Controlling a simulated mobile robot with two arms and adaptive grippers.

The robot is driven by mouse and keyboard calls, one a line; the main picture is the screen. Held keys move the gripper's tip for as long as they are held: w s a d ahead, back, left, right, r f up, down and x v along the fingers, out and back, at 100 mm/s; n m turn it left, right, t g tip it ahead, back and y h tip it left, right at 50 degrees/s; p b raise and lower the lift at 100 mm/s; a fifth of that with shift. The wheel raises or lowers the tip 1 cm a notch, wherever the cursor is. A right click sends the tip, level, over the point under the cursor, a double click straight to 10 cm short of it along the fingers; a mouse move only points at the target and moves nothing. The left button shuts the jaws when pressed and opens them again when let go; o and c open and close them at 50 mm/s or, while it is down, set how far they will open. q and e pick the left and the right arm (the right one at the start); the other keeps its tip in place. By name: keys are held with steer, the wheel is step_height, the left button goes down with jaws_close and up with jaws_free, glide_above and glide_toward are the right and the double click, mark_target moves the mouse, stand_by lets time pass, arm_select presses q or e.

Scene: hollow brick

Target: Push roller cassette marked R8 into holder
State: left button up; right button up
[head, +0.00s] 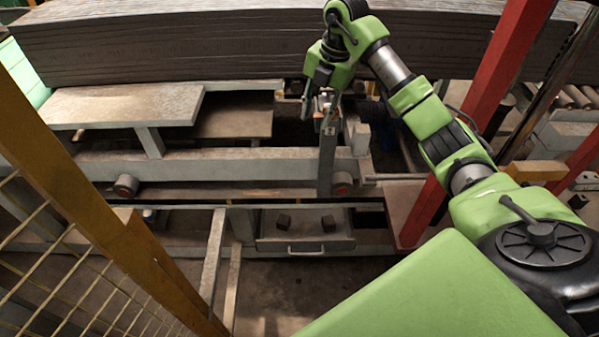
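My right gripper (318,110) reaches in from the right and points down at the top of a dark upright plate (327,163) on the grey machine frame. A small pale and orange part (329,127) shows at its fingertips. It is too small to tell whether the fingers hold it or only stand beside it. No R8 mark can be read, so I cannot pick out the roller cassette or its holder for sure. My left gripper is not in view.
A long dark ribbed beam (270,45) runs across the back. A red post (490,85) stands right of the gripper. A yellow post with mesh fencing (85,180) blocks the left front. A drawer (305,243) with dark blocks is below the frame.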

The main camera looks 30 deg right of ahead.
steer(key=s+a+f+n+g+b, duration=0.2)
steer(key=a+f+n, duration=0.6)
steer(key=n, duration=0.9)
steer(key=shift+s+f+g+y+b, duration=0.4)
steer(key=shift+s+f+b, duration=0.75)
steer(key=shift+s+f, duration=0.45)
steer(key=shift+w, duration=0.1)
